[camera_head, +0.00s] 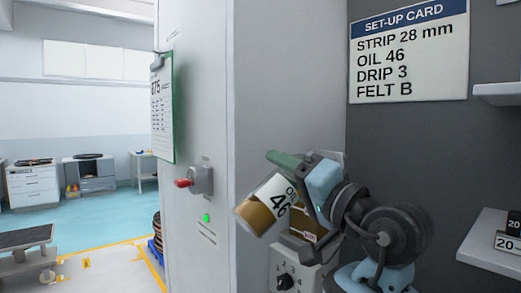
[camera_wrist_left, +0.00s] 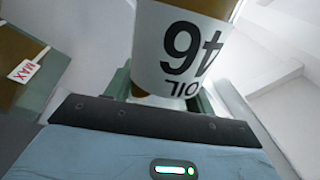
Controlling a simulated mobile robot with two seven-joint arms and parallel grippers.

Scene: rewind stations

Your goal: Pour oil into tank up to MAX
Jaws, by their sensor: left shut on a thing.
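My left gripper (camera_head: 287,178) is shut on the oil bottle (camera_head: 268,206), an amber bottle with a white label reading OIL 46. The bottle is tilted, with an amber end toward the lower left; its mouth is hidden. In the left wrist view the bottle (camera_wrist_left: 184,50) stands between the green fingers, label upside down. The tank (camera_wrist_left: 48,80) shows at the left edge there, a green-grey frame around brown, with a white MAX tag (camera_wrist_left: 27,70). In the head view part of the tank (camera_head: 306,224) shows behind the gripper. I cannot tell its oil level or see any stream. My right gripper is not in view.
A box with a numbered dial (camera_head: 285,281) sits just below the bottle. A set-up card (camera_head: 408,52) on the dark wall reads OIL 46. A cabinet side with a red-handled switch (camera_head: 200,181) stands close left. Shelves (camera_head: 488,250) are at the right.

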